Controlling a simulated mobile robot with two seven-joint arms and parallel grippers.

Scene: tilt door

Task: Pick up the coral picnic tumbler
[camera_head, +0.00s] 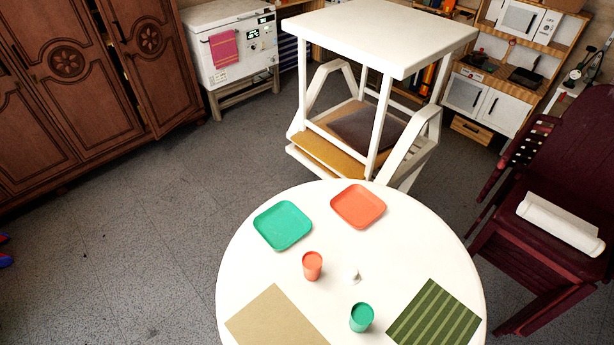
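The coral tumbler (312,266) stands upright near the middle of the round white table (255,265). A green tumbler (361,317) stands nearer to me and to its right. A small white object (353,276) sits just right of the coral tumbler; I cannot tell what it is. Neither of my grippers shows in the head view. Nothing touches or covers the coral tumbler.
A green plate (283,226) and a coral plate (358,206) lie at the table's far side. A beige mat (275,320) and a green striped mat (434,315) lie at the near side. A dark red chair (555,215) stands right; a white canopied seat (375,35) stands behind.

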